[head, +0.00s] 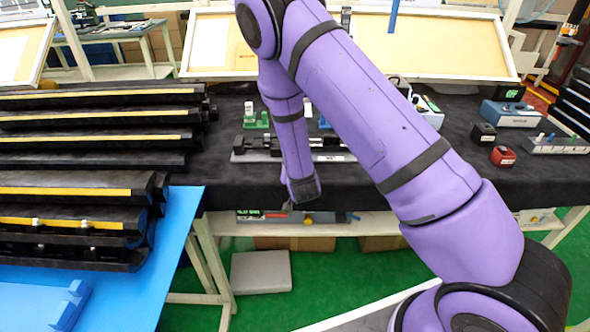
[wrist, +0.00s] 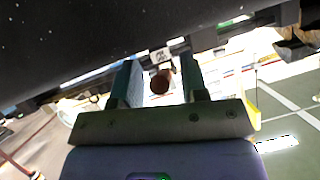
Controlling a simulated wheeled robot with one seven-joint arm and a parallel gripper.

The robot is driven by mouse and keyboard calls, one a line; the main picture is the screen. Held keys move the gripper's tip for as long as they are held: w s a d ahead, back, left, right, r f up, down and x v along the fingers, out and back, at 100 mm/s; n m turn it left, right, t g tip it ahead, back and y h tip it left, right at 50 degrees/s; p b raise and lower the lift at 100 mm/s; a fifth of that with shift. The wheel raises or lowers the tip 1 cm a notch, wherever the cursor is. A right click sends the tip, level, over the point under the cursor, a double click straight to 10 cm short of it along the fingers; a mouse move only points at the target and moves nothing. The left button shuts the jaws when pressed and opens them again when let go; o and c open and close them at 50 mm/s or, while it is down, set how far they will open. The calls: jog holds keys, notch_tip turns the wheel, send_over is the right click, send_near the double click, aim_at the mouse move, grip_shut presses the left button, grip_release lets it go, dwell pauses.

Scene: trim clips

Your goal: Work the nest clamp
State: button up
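My gripper (head: 289,206) hangs at the front edge of the black-covered bench in the head view, partly hidden by its own wrist. In the wrist view my gripper (wrist: 161,84) has its two teal fingers apart. A dark red round knob (wrist: 159,82) shows between them; I cannot tell whether they touch it. A grey plate with black fixture parts (head: 250,150) lies on the bench behind my arm, which hides part of it. I cannot tell which part is the nest clamp. A panel with a lit green display (head: 249,215) sits under the bench edge.
Black rolls with yellow strips (head: 90,138) are stacked at left, beside a blue surface (head: 190,225). A grey box (head: 261,272) stands below the bench.

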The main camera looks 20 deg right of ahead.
jog(key=v, duration=1)
jog(key=shift+s+r, duration=0.15)
jog(key=shift+s, duration=0.2)
jog(key=shift+a, duration=0.15)
